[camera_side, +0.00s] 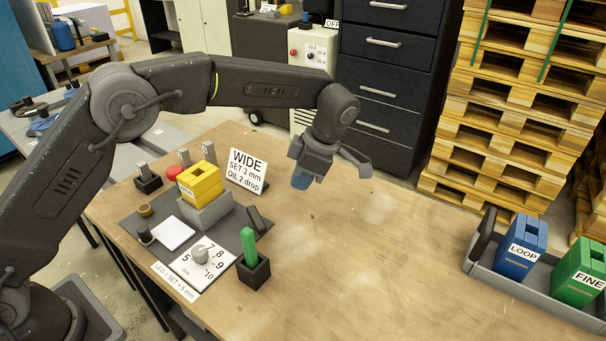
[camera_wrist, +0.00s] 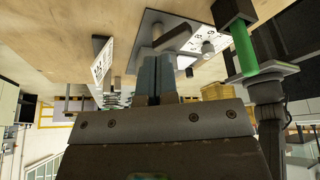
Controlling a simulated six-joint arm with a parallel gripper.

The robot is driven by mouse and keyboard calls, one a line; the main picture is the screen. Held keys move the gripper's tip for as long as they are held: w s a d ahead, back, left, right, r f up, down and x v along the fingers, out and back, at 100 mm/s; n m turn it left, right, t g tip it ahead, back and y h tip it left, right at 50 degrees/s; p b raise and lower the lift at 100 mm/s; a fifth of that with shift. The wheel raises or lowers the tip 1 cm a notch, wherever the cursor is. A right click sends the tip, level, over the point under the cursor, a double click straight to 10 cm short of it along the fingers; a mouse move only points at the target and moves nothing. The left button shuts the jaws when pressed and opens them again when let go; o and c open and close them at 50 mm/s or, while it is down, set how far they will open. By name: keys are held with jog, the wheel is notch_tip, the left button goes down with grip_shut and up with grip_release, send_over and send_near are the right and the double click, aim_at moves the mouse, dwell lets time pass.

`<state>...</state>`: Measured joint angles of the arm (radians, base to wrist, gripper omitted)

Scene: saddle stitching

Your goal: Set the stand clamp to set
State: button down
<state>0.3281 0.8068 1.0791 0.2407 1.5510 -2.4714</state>
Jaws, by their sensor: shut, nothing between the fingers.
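The grey stand (camera_side: 205,213) sits on a dark mat, with a yellow block (camera_side: 200,182) on top. A short dark lever (camera_side: 257,219) leans at the stand's right side; it appears to be the stand clamp, and I cannot read its setting. My gripper (camera_side: 301,180) is above the bare wood, right of and behind the stand, apart from the lever. Its blue fingers are together and empty, and they also show in the wrist view (camera_wrist: 157,76). In the wrist view the yellow block (camera_wrist: 215,91) is partly hidden behind my gripper.
A dial plate (camera_side: 204,262) numbered 5 to 10 lies in front of the stand. A green-handled tool (camera_side: 248,244) stands in a black holder. A sign (camera_side: 246,171) reads WIDE, SET 3 mm, OIL 2 drop. A grey tray (camera_side: 530,292) holds LOOP and FINE blocks. The table's middle is clear.

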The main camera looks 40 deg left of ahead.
aim_at(259, 222)
jog(key=c, duration=1.7)
grip_release()
jog(key=shift+w+r, duration=0.1)
jog(key=shift+r, duration=0.2)
jog(key=shift+c, duration=0.2)
jog(key=shift+o, duration=0.6)
jog(key=shift+a+r, duration=0.1)
jog(key=shift+a, duration=0.05)
jog(key=o, duration=0.6)
jog(key=a+m+h, duration=0.1)
jog(key=a+m, duration=0.1)
jog(key=s+a+m+h, duration=0.1)
jog(key=a, duration=0.1)
jog(key=s+a+r+m+h, duration=0.1)
jog(key=a+m+h, duration=0.1)
jog(key=shift+m+g, duration=0.3)
jog(key=shift+g, duration=0.1)
jog(key=shift+o, duration=0.5)
jog(key=a+m+h, duration=0.1)
jog(key=s+a+m+h, duration=0.1)
jog(key=a+m, duration=0.1)
jog(key=s+a+r+m+h, duration=0.1)
jog(key=shift+s+a+m+t, duration=0.15)
jog(key=shift+a+m+t, duration=0.2)
jog(key=shift+m+t, duration=0.05)
jog(key=shift+m+h, duration=0.4)
jog(key=x, duration=1.3)
jog(key=shift+s+a+f, duration=0.1)
jog(key=shift+s+f, duration=0.05)
jog(key=shift+f, duration=0.2)
